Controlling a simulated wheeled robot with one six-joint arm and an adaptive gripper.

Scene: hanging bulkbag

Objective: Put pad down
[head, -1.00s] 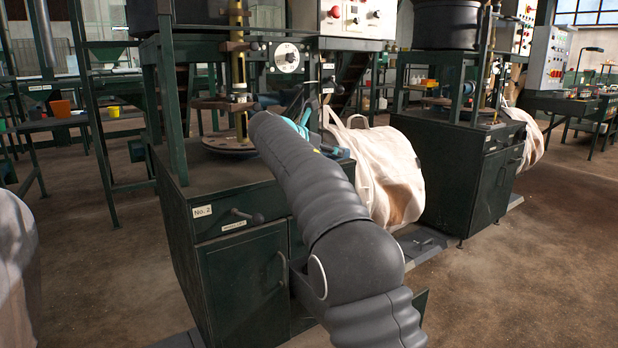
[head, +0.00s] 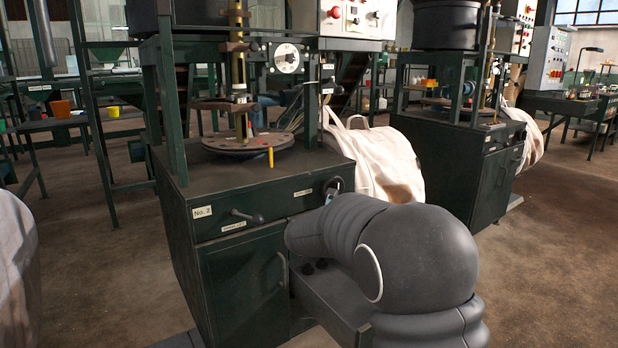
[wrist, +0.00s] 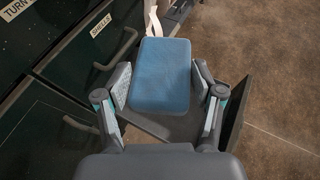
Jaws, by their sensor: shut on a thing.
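A blue rectangular pad (wrist: 160,75) lies flat-side up between the two fingers of my gripper (wrist: 161,100) in the wrist view. My gripper is shut on it, with a light-padded finger on each side. Beneath and beside the pad is the dark open drawer (wrist: 236,118); whether the pad touches it I cannot tell. In the head view, my arm hides the pad and most of my gripper, low at the front right of the green cabinet No. 2 (head: 240,285). The open drawer (head: 318,305) also shows there, partly behind my arm.
A white bulk bag (head: 385,165) hangs behind to the right. A second machine cabinet (head: 470,175) stands farther right. The floor at right is clear.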

